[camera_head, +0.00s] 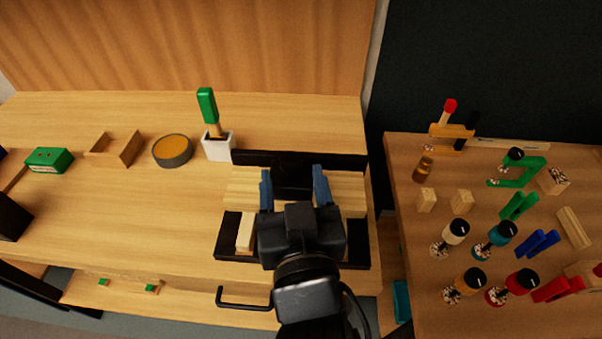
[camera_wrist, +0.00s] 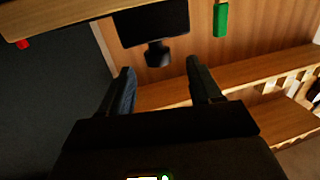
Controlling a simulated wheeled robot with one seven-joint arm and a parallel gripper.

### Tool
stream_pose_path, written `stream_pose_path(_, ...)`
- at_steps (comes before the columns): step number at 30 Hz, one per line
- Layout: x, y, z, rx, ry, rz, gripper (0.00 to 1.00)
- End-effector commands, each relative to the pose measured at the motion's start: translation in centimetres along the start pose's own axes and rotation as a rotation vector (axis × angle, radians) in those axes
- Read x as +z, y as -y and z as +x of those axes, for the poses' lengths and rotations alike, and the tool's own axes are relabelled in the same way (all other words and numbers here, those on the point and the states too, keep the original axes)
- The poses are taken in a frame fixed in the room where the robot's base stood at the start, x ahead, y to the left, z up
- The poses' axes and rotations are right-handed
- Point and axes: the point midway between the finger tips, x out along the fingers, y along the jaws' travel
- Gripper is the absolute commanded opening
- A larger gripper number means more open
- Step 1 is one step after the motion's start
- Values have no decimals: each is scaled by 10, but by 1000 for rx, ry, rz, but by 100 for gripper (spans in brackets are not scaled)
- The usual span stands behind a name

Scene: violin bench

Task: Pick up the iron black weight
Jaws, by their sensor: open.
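The black weight (camera_wrist: 150,24) shows in the wrist view as a dark block with a rounded knob pointing toward my fingers. That view is upside down. In the head view the weight (camera_head: 292,176) is a dark shape between the blue-sided fingers, partly hidden by my wrist. My gripper (camera_head: 294,188) is open, one finger to each side of it in that view. In the wrist view my gripper (camera_wrist: 160,68) has nothing between its fingers, and the knob lies just beyond the tips. I cannot tell the exact gap.
Black rails (camera_head: 340,160) lie in front of and behind the weight on the wooden bench (camera_head: 110,220). A white cup (camera_head: 219,150) with a green-handled tool stands close at left, beside a round tin (camera_head: 172,152). Clamps and jars crowd the right table (camera_head: 400,290).

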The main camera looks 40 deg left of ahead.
Motion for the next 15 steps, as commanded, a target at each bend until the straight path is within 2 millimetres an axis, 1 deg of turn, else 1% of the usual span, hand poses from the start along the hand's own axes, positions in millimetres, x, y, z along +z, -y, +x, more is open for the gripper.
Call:
stream_pose_path(3,-3,-1,14,0,-1,0,64)
stream_pose_path(9,-2,-3,42,0,-1,0,64)
stream_pose_path(12,0,-3,49,0,0,0,64)
stream_pose_path(15,0,-4,51,0,0,0,64)
